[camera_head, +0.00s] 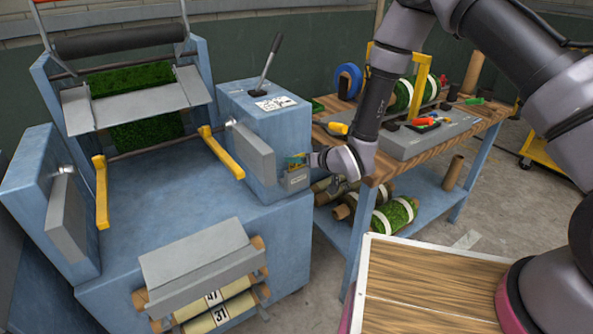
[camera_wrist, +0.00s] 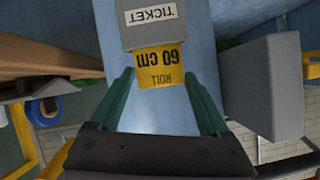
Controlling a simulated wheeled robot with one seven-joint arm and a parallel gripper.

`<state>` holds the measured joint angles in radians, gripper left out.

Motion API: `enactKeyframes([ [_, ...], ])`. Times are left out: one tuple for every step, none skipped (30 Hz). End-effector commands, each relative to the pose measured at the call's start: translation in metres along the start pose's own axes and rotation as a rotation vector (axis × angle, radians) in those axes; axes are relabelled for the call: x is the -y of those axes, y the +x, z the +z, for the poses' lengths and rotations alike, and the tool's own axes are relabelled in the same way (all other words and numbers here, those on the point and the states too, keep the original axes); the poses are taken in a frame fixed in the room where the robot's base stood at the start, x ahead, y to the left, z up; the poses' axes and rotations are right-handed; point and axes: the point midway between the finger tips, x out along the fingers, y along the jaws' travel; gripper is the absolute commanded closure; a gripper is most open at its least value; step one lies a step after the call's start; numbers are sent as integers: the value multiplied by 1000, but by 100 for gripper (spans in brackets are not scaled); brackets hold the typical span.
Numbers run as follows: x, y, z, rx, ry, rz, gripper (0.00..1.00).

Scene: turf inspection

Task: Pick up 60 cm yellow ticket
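In the head view the holder (camera_head: 295,180) is on the blue machine's side, at the right. My gripper (camera_wrist: 159,83) has its two green fingers apart, one at each side edge of the ticket. I cannot tell whether the fingertips touch it. In the head view my gripper (camera_head: 303,160) is at the holder, and the ticket is mostly hidden.
A blue machine (camera_head: 160,190) with yellow arms and a control box with a lever (camera_head: 268,62) stands at left. A grey block (camera_head: 250,150) juts out near my gripper. A workbench (camera_head: 440,145) with turf rolls and tools stands at right. A wooden surface (camera_head: 430,290) is in front.

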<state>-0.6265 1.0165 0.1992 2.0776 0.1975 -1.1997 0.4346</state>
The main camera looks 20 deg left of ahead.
Motion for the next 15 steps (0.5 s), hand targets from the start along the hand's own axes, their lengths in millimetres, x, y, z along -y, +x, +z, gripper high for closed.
enactKeyframes([
  [0,0,0,0,0,0,97],
  [0,0,0,0,0,0,98],
  [0,0,0,0,0,0,98],
  [0,0,0,0,0,0,98],
  [0,0,0,0,0,0,98],
  [0,0,0,0,0,0,98],
  [0,0,0,0,0,0,98],
  [0,0,0,0,0,0,98],
  [0,-1,-1,0,0,0,98],
  [1,-1,-2,0,0,0,98],
  [1,-2,-4,-1,0,0,98],
  [2,-3,-6,-1,0,0,98],
  [2,-4,-8,-1,0,0,98],
  [3,-6,-11,-1,0,0,98],
  [4,-8,-15,-2,0,-1,98],
])
